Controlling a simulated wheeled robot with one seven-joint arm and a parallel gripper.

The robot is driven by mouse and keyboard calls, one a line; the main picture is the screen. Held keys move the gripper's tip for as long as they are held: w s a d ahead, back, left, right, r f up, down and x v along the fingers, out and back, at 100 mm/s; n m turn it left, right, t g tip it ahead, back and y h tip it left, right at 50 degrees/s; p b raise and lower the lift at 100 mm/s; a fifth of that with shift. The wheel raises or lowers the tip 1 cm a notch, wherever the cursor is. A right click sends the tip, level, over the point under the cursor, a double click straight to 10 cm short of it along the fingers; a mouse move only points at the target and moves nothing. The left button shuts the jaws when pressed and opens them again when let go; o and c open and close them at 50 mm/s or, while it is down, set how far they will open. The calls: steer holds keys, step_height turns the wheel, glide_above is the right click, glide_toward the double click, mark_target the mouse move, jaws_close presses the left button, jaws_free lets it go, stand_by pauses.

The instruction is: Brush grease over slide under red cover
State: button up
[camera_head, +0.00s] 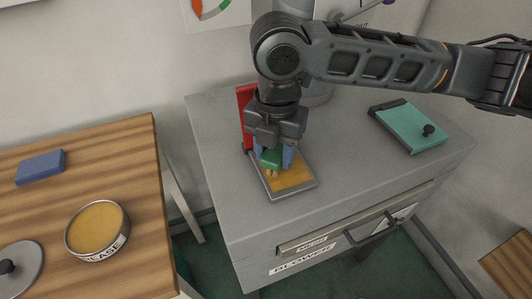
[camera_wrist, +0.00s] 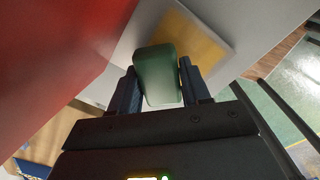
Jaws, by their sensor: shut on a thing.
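My gripper (camera_head: 272,156) is shut on a brush with a green handle (camera_head: 270,159); the handle also shows between the fingers in the wrist view (camera_wrist: 158,76). Pale bristles point down at the left part of a yellow-brown slide surface (camera_head: 292,178) in a grey frame. I cannot tell if the bristles touch it. The slide also shows beyond the brush in the wrist view (camera_wrist: 200,42). The red cover (camera_head: 245,104) stands raised at the slide's back left, partly hidden by my arm. It fills the left of the wrist view (camera_wrist: 45,60).
An open grease tin (camera_head: 97,230) with yellow contents stands on the wooden table (camera_head: 140,185), with a grey lid (camera_head: 20,268) and a blue block (camera_head: 40,168). A closed teal cover (camera_head: 412,126) with a black knob lies right on the grey cabinet (camera_head: 350,175).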

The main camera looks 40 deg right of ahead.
steer(key=shift+s+d, duration=0.3)
steer(key=shift+d, duration=0.55)
steer(key=shift+s+d, duration=0.3)
steer(key=shift+d, duration=0.5)
steer(key=shift+r, duration=0.15)
steer(key=shift+r+p, duration=2.2)
steer(key=shift+r, duration=0.7)
steer(key=shift+r, duration=0.1)
step_height(320, 180, up, 3)
steer(key=shift+f+p, duration=0.1)
steer(key=shift+p, duration=1.05)
steer(key=shift+a, duration=0.1)
